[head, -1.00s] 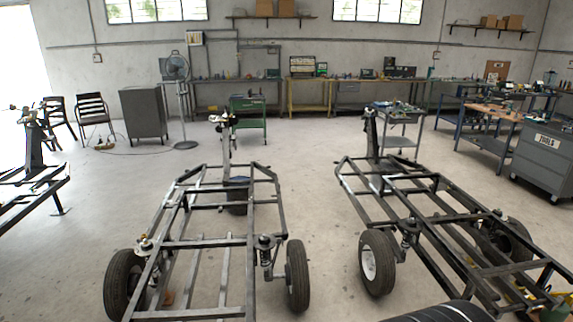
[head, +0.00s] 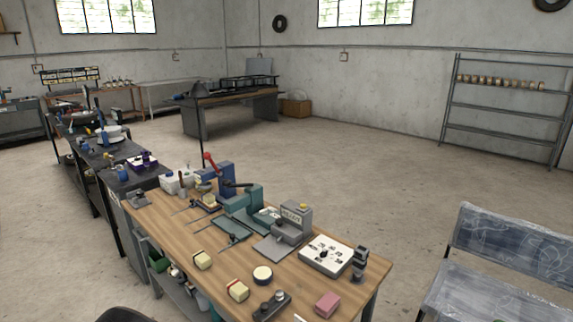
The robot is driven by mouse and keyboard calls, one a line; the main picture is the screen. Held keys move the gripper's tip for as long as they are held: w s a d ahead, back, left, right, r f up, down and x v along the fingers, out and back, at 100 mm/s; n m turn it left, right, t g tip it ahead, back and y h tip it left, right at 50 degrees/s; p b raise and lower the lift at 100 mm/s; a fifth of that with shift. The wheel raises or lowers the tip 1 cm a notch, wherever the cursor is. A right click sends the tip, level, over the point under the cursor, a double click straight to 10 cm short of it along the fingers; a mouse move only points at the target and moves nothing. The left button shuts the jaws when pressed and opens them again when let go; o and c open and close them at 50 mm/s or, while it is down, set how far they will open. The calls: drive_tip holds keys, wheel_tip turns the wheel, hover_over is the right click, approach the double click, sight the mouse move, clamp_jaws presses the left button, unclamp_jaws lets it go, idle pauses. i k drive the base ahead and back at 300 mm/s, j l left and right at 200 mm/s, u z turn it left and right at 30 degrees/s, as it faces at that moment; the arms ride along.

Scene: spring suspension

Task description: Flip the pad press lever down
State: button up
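Several small bench machines stand on the wooden workbench (head: 215,255) in the head view. One is a blue press (head: 227,181) at the far side, with a red-ended lever (head: 208,159) that sticks up and leans left. In front of it is a teal press (head: 247,208) with a dark lever (head: 236,185) lying roughly level. A grey box-shaped machine (head: 294,221) with a yellow top button stands to its right. I cannot tell for certain which of these is the pad press. My gripper is not in view.
The bench also holds a white dial panel (head: 326,256), pale blocks (head: 238,291), a pink block (head: 327,304) and a round tin (head: 262,275). A plastic-wrapped seat (head: 500,285) stands at right. A metal shelf (head: 505,111) is against the wall. The floor beyond the bench is open.

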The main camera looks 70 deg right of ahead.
sight(207, 156)
drive_tip(key=z, duration=1.85)
drive_tip(key=i+j+z, duration=0.1)
drive_tip(key=i+j, duration=0.25)
drive_tip(key=i+j+z, duration=0.1)
drive_tip(key=i+j, duration=0.25)
drive_tip(key=i, duration=0.15)
drive_tip(key=i+j+z, duration=0.1)
drive_tip(key=i+j, duration=0.3)
drive_tip(key=i+j+z, duration=0.15)
drive_tip(key=i+j, duration=0.25)
drive_tip(key=i+j+z, duration=0.1)
drive_tip(key=i+j, duration=0.3)
drive_tip(key=j, duration=0.15)
drive_tip(key=i+j+z, duration=0.1)
drive_tip(key=i+j, duration=0.25)
drive_tip(key=j, duration=0.15)
drive_tip(key=i+j+z, duration=0.1)
drive_tip(key=i+j, duration=0.25)
drive_tip(key=j, duration=0.15)
